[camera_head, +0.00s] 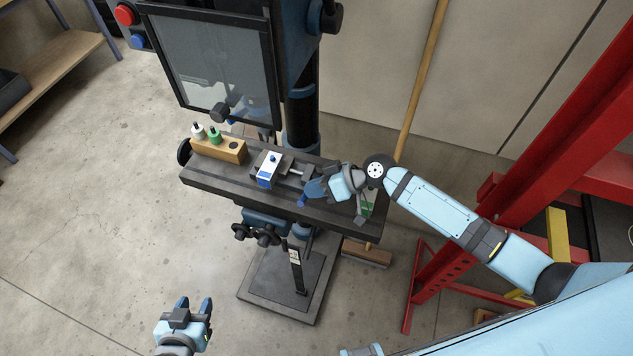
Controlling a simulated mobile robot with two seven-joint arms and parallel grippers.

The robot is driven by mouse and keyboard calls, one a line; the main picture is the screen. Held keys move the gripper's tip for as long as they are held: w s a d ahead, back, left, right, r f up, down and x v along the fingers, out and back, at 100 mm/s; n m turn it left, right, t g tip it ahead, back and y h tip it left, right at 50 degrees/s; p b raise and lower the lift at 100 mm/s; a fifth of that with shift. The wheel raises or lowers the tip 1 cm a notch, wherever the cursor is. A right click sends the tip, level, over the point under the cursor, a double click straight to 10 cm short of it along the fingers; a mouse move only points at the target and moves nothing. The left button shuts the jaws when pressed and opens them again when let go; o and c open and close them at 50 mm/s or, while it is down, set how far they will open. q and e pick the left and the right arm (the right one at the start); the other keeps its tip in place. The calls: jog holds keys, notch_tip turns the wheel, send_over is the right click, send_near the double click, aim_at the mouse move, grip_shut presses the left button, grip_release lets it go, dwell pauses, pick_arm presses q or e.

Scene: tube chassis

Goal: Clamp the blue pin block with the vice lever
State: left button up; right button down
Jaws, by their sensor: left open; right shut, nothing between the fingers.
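The blue pin block (269,168), white on top with a blue front face and a blue pin, sits in the grey vice (307,173) on the drill press table. Whether the jaw touches the block is too small to tell. My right gripper (309,190) is at the right end of the vice, shut with nothing held. A small blue piece (303,201) shows just below its fingertips; it may be the vice lever's end, and the rest of the lever is hidden. My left gripper (196,304) is open and empty, low over the floor, away from the table.
A wooden holder (219,150) with a white and a green pin piece stands at the table's left end. The drill press's clear guard (220,65) hangs above and behind. A red frame (520,190) stands at the right, near my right arm. A broom (421,80) leans behind.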

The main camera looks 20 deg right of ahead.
jog(key=s+f+n+b, duration=0.1)
jog(key=a+f+t+h+b, duration=0.1)
jog(key=f, duration=0.1)
jog(key=shift+s+n+t, duration=0.3)
jog(key=shift+s+n, duration=0.05)
jog(key=shift+n, duration=0.05)
jog(key=shift+s+a+f+n+t+h, duration=0.2)
jog(key=shift+f+n+t+h, duration=0.4)
jog(key=shift+f, duration=0.15)
